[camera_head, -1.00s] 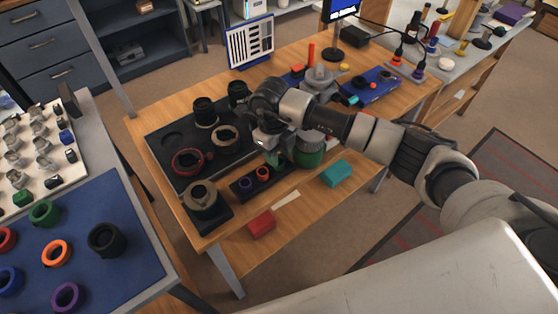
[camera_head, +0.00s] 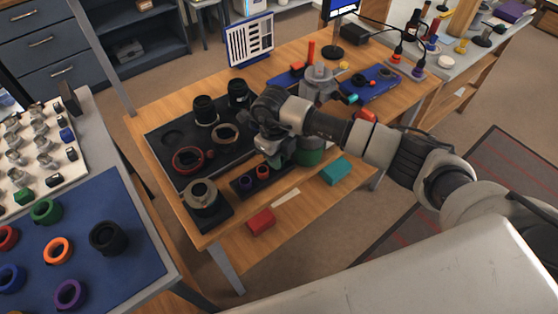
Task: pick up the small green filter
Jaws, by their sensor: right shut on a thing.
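My right gripper (camera_head: 274,161) reaches in from the right and points down over the right end of a small black holder (camera_head: 238,190). It is shut on the small green filter, which the fingers hide. A purple ring filter (camera_head: 246,182) and an orange-red ring filter (camera_head: 262,172) sit in the holder just left of the gripper. A larger green round part (camera_head: 310,156) stands behind my wrist, partly covered. My left gripper is out of view.
A dark tray (camera_head: 166,166) with lens parts lies left of the gripper. A lens ring on a black block (camera_head: 203,197) stands in front of it.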

